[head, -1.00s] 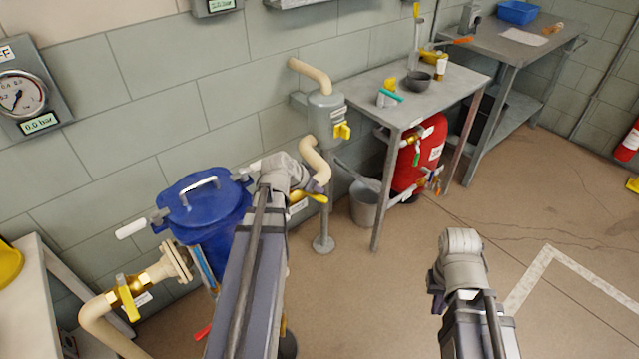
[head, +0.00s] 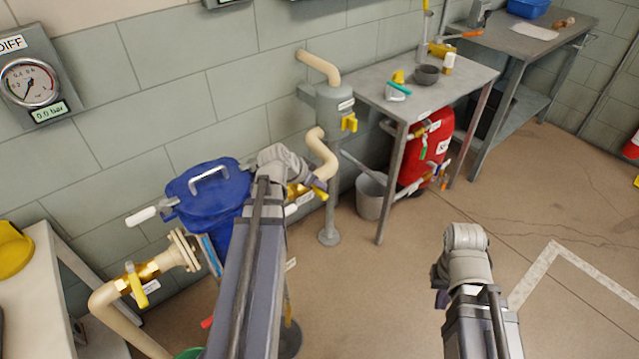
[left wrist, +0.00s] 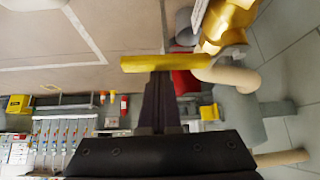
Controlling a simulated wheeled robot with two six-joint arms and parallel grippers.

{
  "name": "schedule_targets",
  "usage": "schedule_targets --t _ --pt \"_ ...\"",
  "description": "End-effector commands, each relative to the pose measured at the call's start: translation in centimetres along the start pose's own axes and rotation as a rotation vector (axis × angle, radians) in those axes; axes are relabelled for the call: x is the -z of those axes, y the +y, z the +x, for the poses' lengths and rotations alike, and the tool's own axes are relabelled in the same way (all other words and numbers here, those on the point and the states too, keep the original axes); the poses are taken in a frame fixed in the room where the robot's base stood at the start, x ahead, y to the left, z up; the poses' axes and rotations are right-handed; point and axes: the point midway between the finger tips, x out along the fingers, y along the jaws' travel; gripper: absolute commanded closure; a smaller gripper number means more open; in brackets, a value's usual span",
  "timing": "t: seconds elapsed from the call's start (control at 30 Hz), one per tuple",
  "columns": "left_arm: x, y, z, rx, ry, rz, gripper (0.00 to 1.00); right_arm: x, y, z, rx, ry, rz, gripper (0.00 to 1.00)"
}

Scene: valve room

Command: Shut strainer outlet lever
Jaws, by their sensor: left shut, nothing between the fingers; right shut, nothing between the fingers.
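The blue strainer (head: 228,190) stands left of centre in the head view, partly behind my left arm. On its right, a brass outlet valve with a yellow lever (head: 320,193) joins a beige pipe; my wrist partly hides it. In the left wrist view the yellow lever (left wrist: 165,63) lies crosswise at the tips of my left gripper (left wrist: 158,80). The fingers are shut with nothing between them; I cannot tell whether they touch the lever. The left fingers are hidden in the head view. My right gripper (head: 439,298) is shut and empty over the floor, mostly hidden by its wrist.
A similar yellow lever (head: 137,290) sits on the brass valve left of the strainer. A grey pot (head: 335,105) on a stand, a bucket (head: 371,195) and a metal table (head: 405,118) with a red tank (head: 425,150) under it stand to the right. Floor at right is clear.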

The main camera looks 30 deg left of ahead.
Motion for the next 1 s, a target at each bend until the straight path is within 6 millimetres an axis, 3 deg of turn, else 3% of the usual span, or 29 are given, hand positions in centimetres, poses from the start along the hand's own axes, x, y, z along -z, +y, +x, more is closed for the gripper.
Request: schedule_targets --t 0.27,0.57,1.0 --pt "-0.1 0.0 0.1 0.001 -0.01 0.002 1.0 0.0 0.0 0.0 0.0 0.0 0.0 1.0" --pt "2.8 0.2 2.4 0.0 -0.004 0.001 1.0 0.0 0.0 0.1 0.0 0.0 0.0 1.0" --pt "3.2 -0.1 -6.2 0.003 -0.002 -0.004 1.0 -0.4 0.7 -6.8 0.0 0.0 0.001 1.0"
